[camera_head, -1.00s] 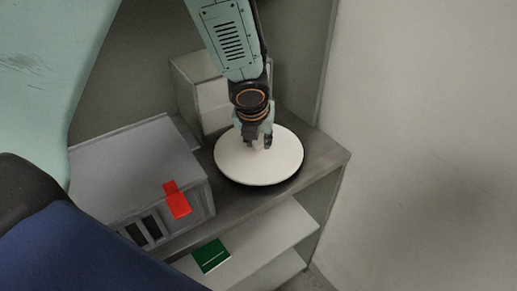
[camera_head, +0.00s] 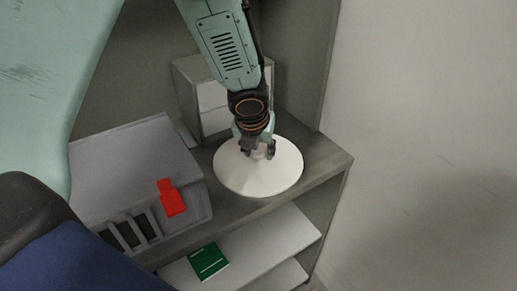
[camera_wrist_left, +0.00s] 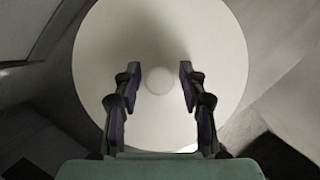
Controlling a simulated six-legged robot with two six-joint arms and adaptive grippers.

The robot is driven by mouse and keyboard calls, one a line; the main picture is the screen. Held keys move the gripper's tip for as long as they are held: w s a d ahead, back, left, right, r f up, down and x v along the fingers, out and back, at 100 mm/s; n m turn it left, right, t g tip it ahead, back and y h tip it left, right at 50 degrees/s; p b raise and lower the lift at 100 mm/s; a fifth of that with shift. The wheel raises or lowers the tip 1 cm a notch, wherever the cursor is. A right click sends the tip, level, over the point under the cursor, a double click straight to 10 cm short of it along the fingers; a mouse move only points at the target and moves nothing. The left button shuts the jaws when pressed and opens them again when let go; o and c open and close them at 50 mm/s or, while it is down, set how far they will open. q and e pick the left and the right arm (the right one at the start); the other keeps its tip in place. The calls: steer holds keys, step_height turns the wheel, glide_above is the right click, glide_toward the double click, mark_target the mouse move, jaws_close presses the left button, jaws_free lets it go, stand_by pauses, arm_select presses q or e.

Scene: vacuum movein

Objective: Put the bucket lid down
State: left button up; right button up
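The bucket lid (camera_head: 262,177) is a white, round, shallow cone with a small knob at its centre. In the head view it rests on the grey shelf top (camera_head: 325,158), near the right corner. My left gripper (camera_head: 258,152) is directly above the lid's middle, pointing down. In the left wrist view the gripper (camera_wrist_left: 158,76) has its two fingers apart, one on each side of the knob (camera_wrist_left: 158,81), with a gap on both sides. The lid (camera_wrist_left: 160,30) fills most of that view. My right gripper is not in view.
A grey box (camera_head: 130,165) with a red tag (camera_head: 172,198) stands left of the lid. A pale box (camera_head: 212,100) stands behind it. A lower shelf (camera_head: 270,240) holds a green item (camera_head: 208,262). A bare wall (camera_head: 430,140) is on the right.

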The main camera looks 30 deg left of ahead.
mark_target(255, 170)
arm_select(q)
steer(key=shift+o, duration=0.5)
steer(key=shift+s+r, duration=0.2)
steer(key=shift+s, duration=0.05)
steer(key=shift+w+r+p, duration=0.1)
steer(key=shift+r+p, duration=0.3)
steer(key=p+v, duration=0.7)
steer(key=v, duration=0.4)
steer(key=shift+s+r+p, duration=0.25)
steer(key=shift+s+p, duration=0.05)
steer(key=shift+w+f, duration=0.1)
steer(key=shift+w, duration=0.05)
steer(key=shift+d, duration=0.1)
steer(key=shift+s, duration=0.25)
